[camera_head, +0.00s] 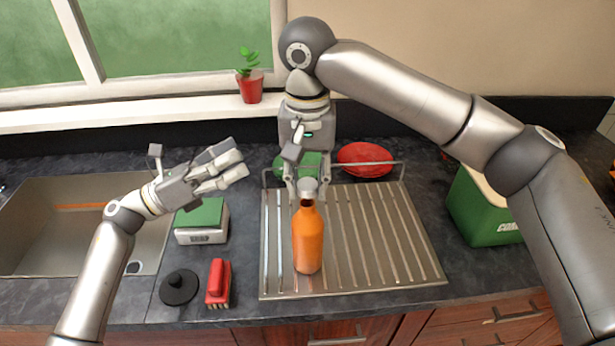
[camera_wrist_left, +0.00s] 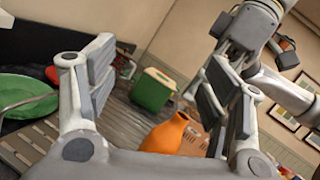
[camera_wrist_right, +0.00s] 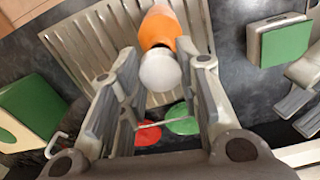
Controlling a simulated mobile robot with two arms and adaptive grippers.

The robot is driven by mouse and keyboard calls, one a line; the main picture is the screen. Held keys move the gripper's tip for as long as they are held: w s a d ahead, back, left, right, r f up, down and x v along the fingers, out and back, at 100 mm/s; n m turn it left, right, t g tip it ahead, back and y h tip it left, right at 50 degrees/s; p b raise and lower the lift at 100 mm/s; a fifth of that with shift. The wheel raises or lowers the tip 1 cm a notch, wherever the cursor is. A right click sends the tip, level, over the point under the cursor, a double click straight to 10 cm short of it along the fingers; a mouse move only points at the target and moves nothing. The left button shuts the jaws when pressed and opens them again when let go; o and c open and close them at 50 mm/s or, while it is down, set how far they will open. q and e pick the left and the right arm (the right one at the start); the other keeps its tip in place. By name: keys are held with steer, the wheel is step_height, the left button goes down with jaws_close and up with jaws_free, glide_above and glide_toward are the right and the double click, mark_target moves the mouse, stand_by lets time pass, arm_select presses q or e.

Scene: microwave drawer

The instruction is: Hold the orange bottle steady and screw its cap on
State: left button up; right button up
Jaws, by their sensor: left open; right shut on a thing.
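The orange bottle (camera_head: 308,242) stands upright on the metal drying rack (camera_head: 375,270). Its top also shows beyond my left fingers in the left wrist view (camera_wrist_left: 166,134). The light grey cap (camera_head: 309,187) is right over the bottle's mouth; a dark band shows just below it, and I cannot tell whether they touch. My right gripper (camera_head: 308,189) points down and is shut on the cap, which shows between its fingers in the right wrist view (camera_wrist_right: 160,71). My left gripper (camera_head: 226,168) is open and empty, up and left of the bottle, apart from it.
A sink (camera_head: 60,240) is at left. A scale with a green top (camera_head: 202,222), a black lid (camera_head: 179,288) and a red brush (camera_head: 217,282) lie left of the rack. A red bowl (camera_head: 366,158) is behind it, and a green box (camera_head: 483,213) stands right.

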arm_select(q)
steer(key=s+d+f+m+g+y, duration=0.3)
steer(key=d+f+m+g, duration=0.15)
steer(key=f, duration=0.25)
steer(key=m+g+y, duration=0.3)
steer(key=m+y, duration=0.1)
steer(key=y, duration=0.1)
glide_toward(302, 252)
steer(key=w+f, duration=0.2)
steer(key=f, duration=0.2)
steer(key=shift+w+d+f, duration=0.2)
steer(key=shift+w+f, duration=0.05)
steer(key=shift+w, duration=0.15)
steer(key=shift+d+f, duration=0.1)
steer(key=shift+f, duration=0.1)
steer(key=x, duration=0.9)
steer(key=shift+d, duration=0.35)
steer(key=c, duration=0.6)
steer(key=shift+c, duration=0.2)
